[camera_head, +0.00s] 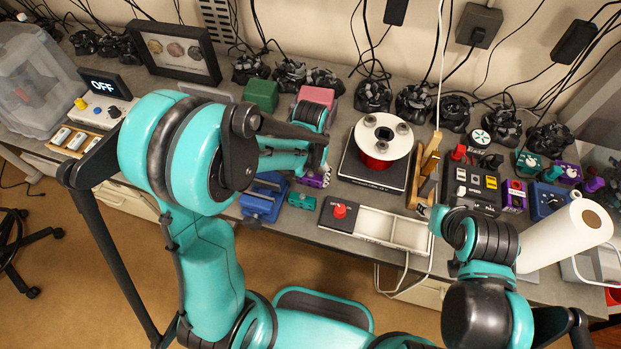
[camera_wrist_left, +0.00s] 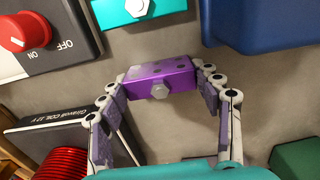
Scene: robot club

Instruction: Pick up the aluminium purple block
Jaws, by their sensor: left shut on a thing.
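The purple aluminium block (camera_wrist_left: 178,76) has a hex bolt head on its face and dark holes along its top. It sits between the two fingers of my left gripper (camera_wrist_left: 158,80), whose tips press on its two ends. In the head view the block (camera_head: 314,181) shows only in part below my left gripper (camera_head: 322,166), at the front part of the bench. I cannot tell whether it is clear of the bench top. My right gripper (camera_head: 438,214) is mostly hidden by its own wrist, near the right end of the white tray.
A blue vise-like thing (camera_head: 262,198) and a teal block (camera_head: 302,200) lie close by the purple block. A switch box with a red knob (camera_head: 339,211) is right of them. A red coil on a black base (camera_head: 376,162) stands behind. Green (camera_head: 261,95) and pink blocks are further back.

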